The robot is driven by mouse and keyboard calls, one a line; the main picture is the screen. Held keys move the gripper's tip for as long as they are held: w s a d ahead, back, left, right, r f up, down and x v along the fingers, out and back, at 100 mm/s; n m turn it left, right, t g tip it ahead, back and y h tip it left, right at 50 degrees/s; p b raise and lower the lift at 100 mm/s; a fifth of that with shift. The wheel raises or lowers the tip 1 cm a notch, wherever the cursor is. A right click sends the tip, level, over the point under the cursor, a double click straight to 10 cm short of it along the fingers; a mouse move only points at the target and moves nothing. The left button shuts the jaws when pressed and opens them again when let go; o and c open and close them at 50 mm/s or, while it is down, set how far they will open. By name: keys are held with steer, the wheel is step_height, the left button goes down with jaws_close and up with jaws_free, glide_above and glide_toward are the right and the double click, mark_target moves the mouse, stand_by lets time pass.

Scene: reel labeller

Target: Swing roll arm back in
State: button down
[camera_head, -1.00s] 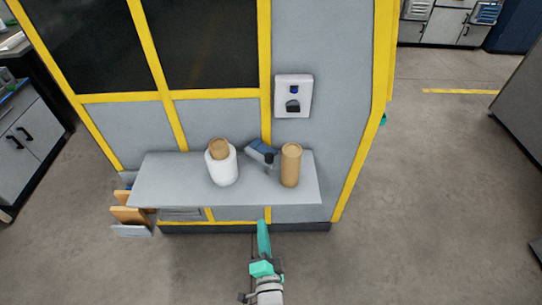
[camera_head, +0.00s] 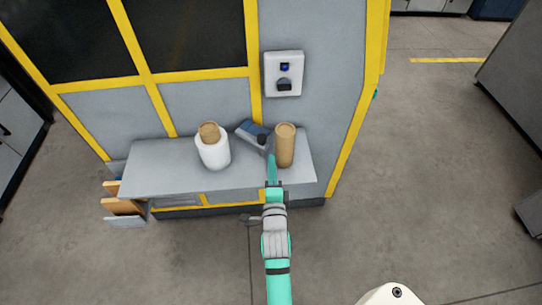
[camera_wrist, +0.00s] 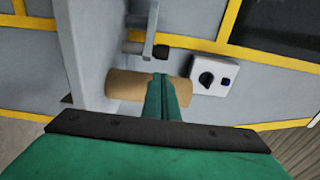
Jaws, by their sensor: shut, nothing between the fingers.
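The roll arm (camera_head: 250,131) is a short blue-grey piece with a black knob at its end, above the grey shelf between a white roll and a brown tube. In the wrist view the grey arm (camera_wrist: 149,40) and its black knob show at the top, beyond my fingertips. My gripper (camera_head: 271,158) reaches over the shelf's front edge, with its tips just left of the tube and below the knob. In the wrist view its green fingers (camera_wrist: 163,82) are shut together and empty, in front of the tube. Contact with the arm or tube cannot be told.
The grey shelf (camera_head: 160,178) carries the white roll (camera_head: 214,152) and the brown tube (camera_head: 285,148), which stands close to my fingers. A white box with a dark dial (camera_head: 283,73) is on the panel above.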

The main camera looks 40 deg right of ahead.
steer(key=x, duration=0.8)
steer(key=shift+w+d, duration=0.2)
steer(key=shift+w, duration=0.2)
steer(key=shift+s+d, duration=0.1)
